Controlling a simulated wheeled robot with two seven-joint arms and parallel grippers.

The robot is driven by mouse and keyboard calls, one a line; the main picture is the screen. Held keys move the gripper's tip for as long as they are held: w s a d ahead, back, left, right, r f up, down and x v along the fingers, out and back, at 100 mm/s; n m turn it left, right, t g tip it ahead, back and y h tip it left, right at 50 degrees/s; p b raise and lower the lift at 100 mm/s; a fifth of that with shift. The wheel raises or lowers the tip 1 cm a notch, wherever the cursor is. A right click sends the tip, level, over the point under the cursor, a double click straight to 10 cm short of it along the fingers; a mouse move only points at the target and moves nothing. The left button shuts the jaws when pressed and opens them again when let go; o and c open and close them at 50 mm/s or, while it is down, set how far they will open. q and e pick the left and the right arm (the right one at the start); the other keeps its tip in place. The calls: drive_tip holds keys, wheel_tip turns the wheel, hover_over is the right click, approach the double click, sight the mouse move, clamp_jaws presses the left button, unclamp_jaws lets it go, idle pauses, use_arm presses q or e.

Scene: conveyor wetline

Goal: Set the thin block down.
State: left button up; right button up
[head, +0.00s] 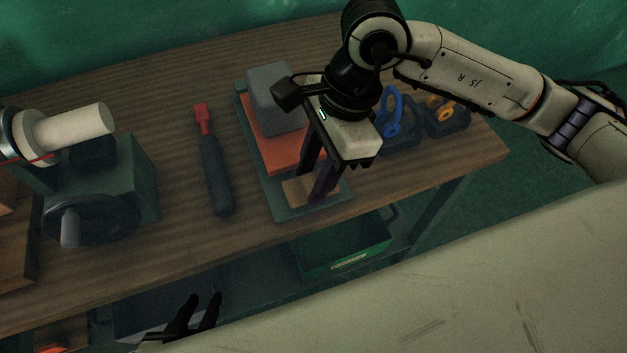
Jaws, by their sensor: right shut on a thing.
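The thin block (294,191) is a small tan wooden piece at the near end of a dark green tray (283,214) on the workbench. My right gripper (311,190) points down over it and is shut on it, with one dark finger on each side. The fingers hide part of the block. I cannot tell whether its underside touches the tray. My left gripper (196,318) is low at the bottom of the view, below the bench's front edge. Its dark fingers are apart, with nothing seen between them.
An orange slab (277,150) with a grey block (270,98) on it lies in the tray behind the thin block. A red-and-black tool (214,170) lies to the left, then a machine with a handwheel (92,215). Blue (391,115) and orange (437,108) shackle-like parts sit right.

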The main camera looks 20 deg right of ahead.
drive_tip(key=shift+f, duration=1.1)
drive_tip(key=shift+f, duration=0.1)
drive_tip(key=o, duration=1.1)
drive_tip(key=shift+r, duration=0.25)
drive_tip(key=v, duration=1.1)
drive_tip(key=shift+d+r, duration=0.15)
drive_tip(key=shift+r, duration=0.2)
